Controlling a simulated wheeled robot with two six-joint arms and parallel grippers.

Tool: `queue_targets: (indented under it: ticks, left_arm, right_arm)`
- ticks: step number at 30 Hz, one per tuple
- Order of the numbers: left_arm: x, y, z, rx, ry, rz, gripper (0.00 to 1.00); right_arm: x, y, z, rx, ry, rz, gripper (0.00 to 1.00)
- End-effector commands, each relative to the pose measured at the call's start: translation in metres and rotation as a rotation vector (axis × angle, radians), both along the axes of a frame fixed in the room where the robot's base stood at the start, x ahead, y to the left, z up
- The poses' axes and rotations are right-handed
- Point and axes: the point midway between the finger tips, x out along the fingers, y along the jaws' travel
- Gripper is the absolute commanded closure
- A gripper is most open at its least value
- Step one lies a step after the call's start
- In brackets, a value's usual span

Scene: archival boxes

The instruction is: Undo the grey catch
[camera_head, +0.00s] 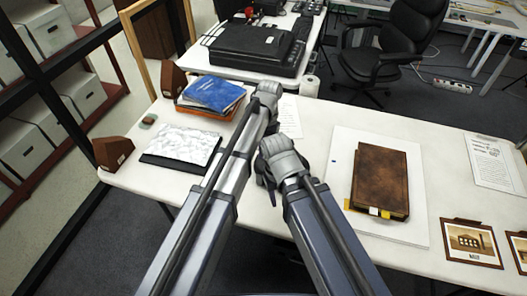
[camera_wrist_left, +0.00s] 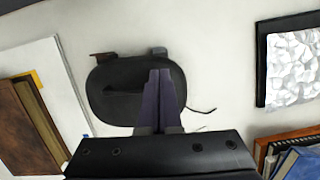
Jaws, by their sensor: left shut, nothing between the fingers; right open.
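A dark rounded case (camera_wrist_left: 112,88) lies on the white table in the left wrist view. A brown tab (camera_wrist_left: 102,57) and a dark grey tab (camera_wrist_left: 159,52) stick out at its upper edge; the grey one may be the grey catch. My left gripper (camera_wrist_left: 160,88) is shut and empty, its fingers in front of the case. Whether they touch it I cannot tell. In the head view my left gripper (camera_head: 268,92) is the higher one. My right gripper (camera_head: 268,180) is open, lower, its fingertips mostly hidden. My arms hide most of the case there.
A brown book (camera_head: 380,178) lies on a white board (camera_head: 340,150) to the right. A foil-covered dark folder (camera_head: 182,148) and a blue item (camera_head: 213,92) on an orange tray lie to the left. A thin cord (camera_wrist_left: 205,110) trails from the case. Photo cards (camera_head: 470,243) lie at the far right.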

Motion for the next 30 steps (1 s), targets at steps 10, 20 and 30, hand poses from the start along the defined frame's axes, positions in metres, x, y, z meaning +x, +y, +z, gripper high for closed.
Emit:
queue_targets:
  ticks: [10,20,30]
  left_arm:
    - [-0.012,0.005,-0.054,0.0,0.0,0.0,1.0]
    - [-0.015,0.007,-0.066,0.0,0.0,0.0,1.0]
    - [-0.017,0.007,-0.066,-0.005,-0.013,0.0,1.0]
  right_arm:
    - [0.0,0.0,-0.054,0.0,0.0,0.0,0.5]
    - [0.0,0.0,-0.066,0.0,0.0,0.0,0.5]
    - [0.0,0.0,-0.065,0.0,0.0,0.0,0.5]
